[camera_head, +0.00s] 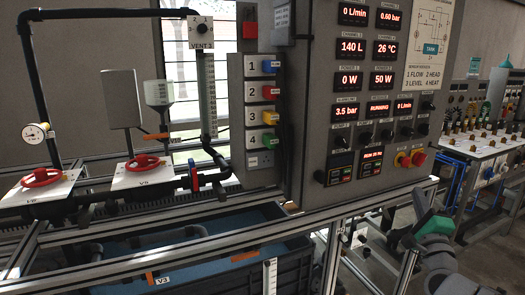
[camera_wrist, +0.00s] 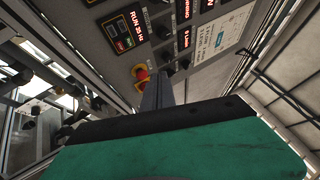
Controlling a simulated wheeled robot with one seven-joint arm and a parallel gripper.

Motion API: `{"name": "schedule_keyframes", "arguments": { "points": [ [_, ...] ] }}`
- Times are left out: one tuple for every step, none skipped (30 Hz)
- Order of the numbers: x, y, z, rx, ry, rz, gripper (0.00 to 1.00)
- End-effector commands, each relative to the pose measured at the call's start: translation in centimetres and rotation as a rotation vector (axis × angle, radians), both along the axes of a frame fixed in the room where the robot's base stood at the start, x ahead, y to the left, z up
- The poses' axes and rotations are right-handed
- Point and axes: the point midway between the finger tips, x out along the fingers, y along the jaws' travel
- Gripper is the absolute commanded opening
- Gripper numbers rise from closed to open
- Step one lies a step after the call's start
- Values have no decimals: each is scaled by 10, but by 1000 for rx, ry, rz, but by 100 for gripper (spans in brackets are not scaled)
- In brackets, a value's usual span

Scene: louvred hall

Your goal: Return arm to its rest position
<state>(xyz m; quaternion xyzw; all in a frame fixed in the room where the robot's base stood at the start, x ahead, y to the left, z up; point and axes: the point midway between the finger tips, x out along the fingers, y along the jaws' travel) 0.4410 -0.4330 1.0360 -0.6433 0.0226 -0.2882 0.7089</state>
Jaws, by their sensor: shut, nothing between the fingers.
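My gripper (camera_wrist: 160,84) shows in the wrist view as narrow grey fingers held together, with nothing between them, beyond a dark bar and a green body part. In the head view my arm (camera_head: 437,250) is at the lower right, grey with a green section, in front of the rig's frame. The fingertips are hard to make out there. In the wrist view the fingers point up toward the control panel (camera_wrist: 110,50), overlapping its lower edge near the red and yellow stop button (camera_wrist: 140,73). I cannot tell the gap to the panel.
The control panel (camera_head: 340,105) with lit displays stands left of my arm in the head view. Metal rails (camera_head: 175,247) and a dark tank (camera_head: 225,265) are below. Two red valve wheels (camera_head: 42,178) (camera_head: 142,163) are at left. A second bench (camera_head: 490,148) is at right.

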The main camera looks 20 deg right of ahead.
Motion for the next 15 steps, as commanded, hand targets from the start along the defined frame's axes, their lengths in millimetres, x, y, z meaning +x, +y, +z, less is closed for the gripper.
{"name": "schedule_keyframes", "arguments": {
  "points": [
    [9,9,2,-14,29,16,0],
    [14,14,2,-23,47,25,0],
    [23,22,2,-41,78,40,0],
    [29,29,1,-54,101,52,0],
    [35,37,1,-68,127,65,0],
    [44,47,-1,-90,166,83,0],
    [52,56,-2,-109,197,99,0],
    [59,66,-3,-128,229,114,0],
    [68,80,-5,-157,275,139,0],
    [76,91,-6,-182,313,159,0],
    [83,104,-8,-207,352,180,0],
    [93,123,-11,-250,411,212,0],
    [100,139,-13,-284,459,239,0],
    [106,157,-16,-327,513,270,0],
    [114,185,-20,-391,593,319,0]
  ]
}}
